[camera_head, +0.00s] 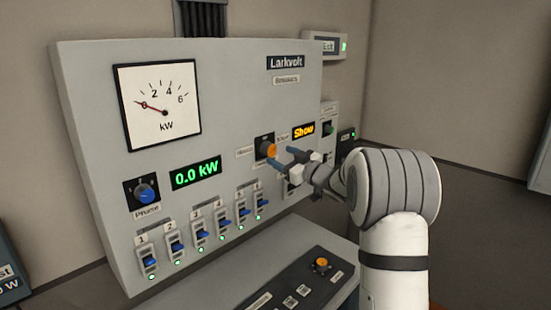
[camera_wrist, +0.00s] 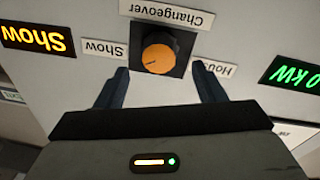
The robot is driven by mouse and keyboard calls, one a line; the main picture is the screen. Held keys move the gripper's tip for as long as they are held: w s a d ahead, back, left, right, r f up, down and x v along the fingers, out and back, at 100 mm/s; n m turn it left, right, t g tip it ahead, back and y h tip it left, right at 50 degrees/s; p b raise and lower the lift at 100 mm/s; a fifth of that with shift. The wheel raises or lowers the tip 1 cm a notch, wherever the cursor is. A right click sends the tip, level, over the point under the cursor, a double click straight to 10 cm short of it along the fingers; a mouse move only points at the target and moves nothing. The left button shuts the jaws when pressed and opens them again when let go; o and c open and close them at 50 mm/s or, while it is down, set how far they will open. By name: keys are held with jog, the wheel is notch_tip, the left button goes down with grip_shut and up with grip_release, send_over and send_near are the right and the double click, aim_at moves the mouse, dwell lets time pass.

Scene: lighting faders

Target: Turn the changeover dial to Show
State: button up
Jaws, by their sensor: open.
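The changeover dial is an orange round knob (camera_head: 266,149) on a dark square plate on the grey panel. In the wrist view the knob (camera_wrist: 158,54) appears upside down, between a "Show" label (camera_wrist: 104,49) and a partly covered "House" label (camera_wrist: 222,69). The knob's pointer direction is hard to make out. A display (camera_head: 303,131) beside it reads "Show" in orange. My gripper (camera_head: 282,157) is open and empty in front of the dial. In the wrist view its two dark fingers (camera_wrist: 160,70) stand on either side of the knob, apart from it.
A phase dial (camera_head: 145,194), a kW meter (camera_head: 158,105) and a green "0.0 kW" display (camera_head: 195,173) are on the left of the panel. Several blue-handled breakers (camera_head: 200,230) run below. A sloping desk (camera_head: 285,262) with an orange knob juts out beneath.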

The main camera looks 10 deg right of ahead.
jog(key=v, duration=0.2)
jog(key=shift+s+d, duration=0.2)
jog(key=shift+s, duration=0.15)
jog(key=s+d+f+m+g+h+b, duration=0.1)
jog(key=s+d+m+g+h, duration=0.2)
jog(key=s+m+h, duration=0.8)
jog(key=s+a+f+g, duration=0.2)
jog(key=s+f+g, duration=0.1)
jog(key=s, duration=0.8)
jog(key=s+a+f+n+g, duration=0.1)
jog(key=s+f, duration=0.4)
jog(key=s, duration=0.6)
jog(key=s+a+f+g, duration=0.4)
jog(key=s+g, duration=0.1)
jog(key=s, duration=0.6)
jog(key=shift+f+n+g+y, duration=0.15)
jog(key=shift+n+g+y, duration=0.15)
